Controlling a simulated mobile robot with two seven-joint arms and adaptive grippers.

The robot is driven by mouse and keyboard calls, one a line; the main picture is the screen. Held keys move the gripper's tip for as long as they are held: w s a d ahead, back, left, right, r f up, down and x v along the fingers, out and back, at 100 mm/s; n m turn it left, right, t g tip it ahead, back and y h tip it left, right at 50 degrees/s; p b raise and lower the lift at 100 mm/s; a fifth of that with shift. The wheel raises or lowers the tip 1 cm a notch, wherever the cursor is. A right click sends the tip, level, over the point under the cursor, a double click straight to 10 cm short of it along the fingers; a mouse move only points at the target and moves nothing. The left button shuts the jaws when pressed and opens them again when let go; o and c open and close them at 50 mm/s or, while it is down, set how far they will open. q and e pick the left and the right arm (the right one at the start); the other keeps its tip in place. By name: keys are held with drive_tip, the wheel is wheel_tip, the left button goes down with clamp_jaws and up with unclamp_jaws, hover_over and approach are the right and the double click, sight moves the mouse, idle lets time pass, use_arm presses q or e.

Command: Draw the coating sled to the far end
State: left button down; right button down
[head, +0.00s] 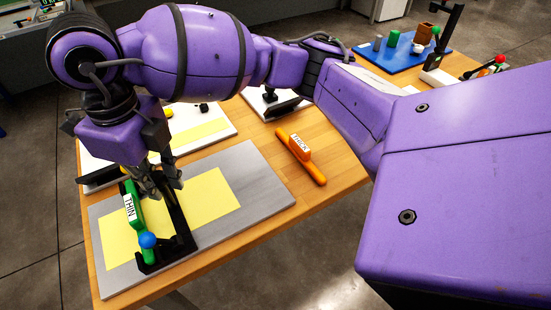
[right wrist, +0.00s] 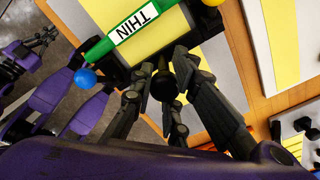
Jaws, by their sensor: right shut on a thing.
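The black coating sled (head: 178,215) sits near the left end of a grey board (head: 265,185) with a yellow sheet (head: 215,190). A green bar labelled THIN (head: 130,200) lies along its left side. A blue ball (head: 148,240) is at the bar's near end. My right gripper (head: 160,188) is down at the sled. In the right wrist view, my right gripper (right wrist: 160,88) is shut on a dark round knob of the sled, which its fingers partly hide. In that view, my left gripper (right wrist: 45,38) is small at upper left, apart from the sled; its opening is unclear.
An orange bar labelled THICK (head: 300,155) lies on the wooden table (head: 325,190) right of the board. Behind are white boards (head: 225,130) with yellow strips and black sleds. A blue tray (head: 405,55) with small items stands at the back right. The grey board's right part is clear.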

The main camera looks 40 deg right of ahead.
drive_tip(key=a, duration=0.1)
drive_tip(key=w+a, duration=0.1)
drive_tip(key=a, duration=0.1)
drive_tip(key=shift+a, duration=0.1)
idle(0.3)
drive_tip(key=c, duration=2)
unclamp_jaws()
drive_tip(key=shift+c, duration=0.2)
drive_tip(key=o, duration=0.7)
drive_tip(key=shift+w, duration=0.2)
drive_tip(key=shift+s, duration=0.1)
